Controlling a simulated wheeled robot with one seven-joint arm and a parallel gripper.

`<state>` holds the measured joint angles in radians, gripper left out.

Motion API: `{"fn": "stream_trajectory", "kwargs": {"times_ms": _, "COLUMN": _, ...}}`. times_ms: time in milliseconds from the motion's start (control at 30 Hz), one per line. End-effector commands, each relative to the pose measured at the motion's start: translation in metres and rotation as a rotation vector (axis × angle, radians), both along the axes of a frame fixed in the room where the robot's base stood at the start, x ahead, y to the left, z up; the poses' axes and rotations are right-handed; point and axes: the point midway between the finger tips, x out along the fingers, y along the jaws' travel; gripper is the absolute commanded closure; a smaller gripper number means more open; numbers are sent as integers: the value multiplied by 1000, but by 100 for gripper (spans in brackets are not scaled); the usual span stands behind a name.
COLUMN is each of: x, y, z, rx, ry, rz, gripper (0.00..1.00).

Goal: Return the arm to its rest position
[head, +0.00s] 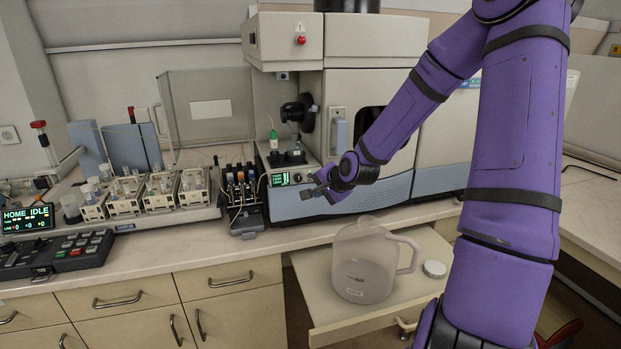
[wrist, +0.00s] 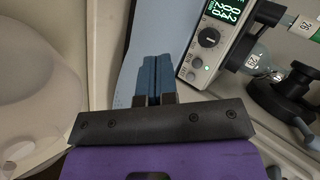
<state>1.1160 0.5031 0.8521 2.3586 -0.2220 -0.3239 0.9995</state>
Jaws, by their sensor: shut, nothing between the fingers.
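My purple arm reaches from the right side of the head view toward the front of the spectrometer (head: 400,195). My gripper (head: 306,186) is in front of the instrument's lower left part, near its small green-lit panel (head: 283,179). In the wrist view my gripper (wrist: 155,75) shows two blue fingers pressed together with nothing between them. They point toward the pale blue lower front of the instrument, beside the panel with a knob and green digits (wrist: 232,12). I cannot tell the exact gap to that surface.
A translucent jug (head: 362,268) and a round white lid (head: 434,268) stand on a pulled-out shelf (head: 325,310) below my forearm. A pump with tubing (head: 242,192) and vial racks (head: 160,190) stand left of my gripper. A keypad (head: 75,255) is at far left.

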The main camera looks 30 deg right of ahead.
Motion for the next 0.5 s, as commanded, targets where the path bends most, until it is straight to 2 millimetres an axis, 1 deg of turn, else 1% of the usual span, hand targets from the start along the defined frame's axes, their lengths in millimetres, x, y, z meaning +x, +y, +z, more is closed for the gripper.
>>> {"fn": "stream_trajectory", "kwargs": {"times_ms": 333, "x": -1, "y": 2, "z": 1, "rx": -13, "ry": 7, "rz": 9, "gripper": 100}}
{"fn": "stream_trajectory", "kwargs": {"times_ms": 500, "x": -11, "y": 16, "z": 9, "rx": -123, "ry": 68, "rz": 84, "gripper": 100}}
